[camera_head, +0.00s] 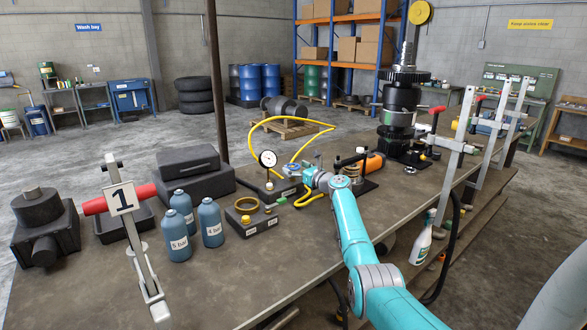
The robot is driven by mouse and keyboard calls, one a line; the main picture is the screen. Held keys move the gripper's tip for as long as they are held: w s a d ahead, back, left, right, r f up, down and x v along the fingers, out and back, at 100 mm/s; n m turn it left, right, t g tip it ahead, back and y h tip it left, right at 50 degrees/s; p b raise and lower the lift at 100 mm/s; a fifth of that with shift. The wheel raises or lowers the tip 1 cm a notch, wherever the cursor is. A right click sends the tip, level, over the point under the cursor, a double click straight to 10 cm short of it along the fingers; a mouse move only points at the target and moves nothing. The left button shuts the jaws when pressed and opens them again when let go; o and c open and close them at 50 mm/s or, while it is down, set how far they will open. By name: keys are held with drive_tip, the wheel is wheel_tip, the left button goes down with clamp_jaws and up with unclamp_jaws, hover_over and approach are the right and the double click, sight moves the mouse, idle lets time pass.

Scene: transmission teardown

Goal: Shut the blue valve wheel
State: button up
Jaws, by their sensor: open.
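The far end of my teal arm reaches over the middle of the bench, and my gripper (308,170) is there, small and partly hidden by my own wrist. It is open. Just left of it is a small light-blue and grey part (291,169), close to the dial gauge (267,159) and the yellow hose (300,203). It may be the blue valve wheel, but it is too small to tell its shape or setting. I cannot tell whether my gripper touches it or is apart from it.
Blue-grey bottles (178,238) and a dark box with a yellow knob (247,219) stand left on the bench (310,258). A clamp marked 1 (124,198) rises at the front left. An orange cylinder (375,162) and a tall gear stack (402,105) stand behind my arm.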

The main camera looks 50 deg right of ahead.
drive_tip(key=shift+w+d, duration=0.1)
drive_tip(key=shift+w, duration=0.5)
drive_tip(key=c, duration=1.1)
drive_tip(key=shift+a+f+m+h, duration=0.1)
drive_tip(key=shift+a+m+h, duration=0.1)
drive_tip(key=shift+m+h, duration=0.4)
drive_tip(key=shift+c, duration=0.2)
drive_tip(key=shift+f+m+g+h, duration=0.1)
drive_tip(key=shift+m+g+h, duration=1)
drive_tip(key=shift+h, duration=0.9)
drive_tip(key=shift+m+g+h, duration=0.3)
drive_tip(key=shift+m+h, duration=0.3)
drive_tip(key=shift+h, duration=0.1)
